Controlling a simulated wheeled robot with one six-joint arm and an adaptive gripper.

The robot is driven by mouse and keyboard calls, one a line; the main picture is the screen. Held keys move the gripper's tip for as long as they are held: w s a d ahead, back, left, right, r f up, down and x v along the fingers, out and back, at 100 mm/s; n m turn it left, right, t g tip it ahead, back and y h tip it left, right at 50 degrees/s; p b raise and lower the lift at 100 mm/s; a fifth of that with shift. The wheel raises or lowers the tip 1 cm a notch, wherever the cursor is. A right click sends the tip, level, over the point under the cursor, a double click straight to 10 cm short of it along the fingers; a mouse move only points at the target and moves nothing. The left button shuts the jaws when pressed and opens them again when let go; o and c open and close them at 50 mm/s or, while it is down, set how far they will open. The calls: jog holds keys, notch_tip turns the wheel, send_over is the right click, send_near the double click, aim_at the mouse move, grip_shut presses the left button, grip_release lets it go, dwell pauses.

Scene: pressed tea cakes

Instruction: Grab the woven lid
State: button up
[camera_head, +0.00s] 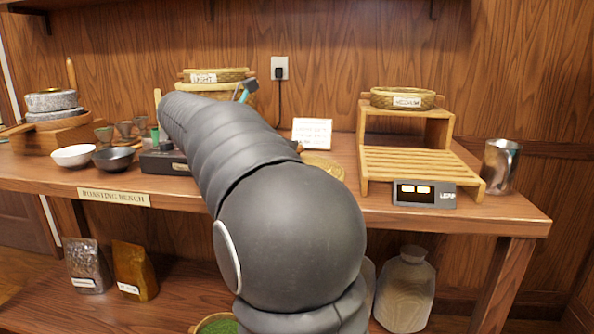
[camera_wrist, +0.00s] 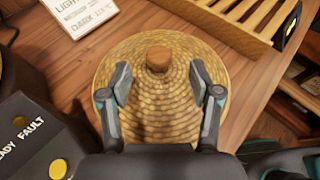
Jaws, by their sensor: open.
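The woven lid (camera_wrist: 165,100) is a round, coiled straw disc with a brown knob (camera_wrist: 158,58) near its upper part in the wrist view. It lies on the wooden bench. In the head view only a part of the lid (camera_head: 325,165) shows, behind my arm. My gripper (camera_wrist: 160,82) is open over the lid. Its two fingers stand either side, with the knob between and slightly beyond the fingertips. I cannot tell whether the fingers touch the lid. My arm hides the gripper in the head view.
A black control box (camera_wrist: 35,140) stands left of the lid. A printed card (camera_wrist: 80,14) and a slatted wooden rack (camera_wrist: 240,22) are beyond it. In the head view a basket labelled MEDIUM (camera_head: 403,98) sits on the rack, and a metal cup (camera_head: 499,166) stands at right.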

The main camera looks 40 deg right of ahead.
jog(key=shift+x, duration=2.75)
jog(key=shift+f, duration=0.1)
jog(key=shift+w+a, duration=0.1)
grip_shut()
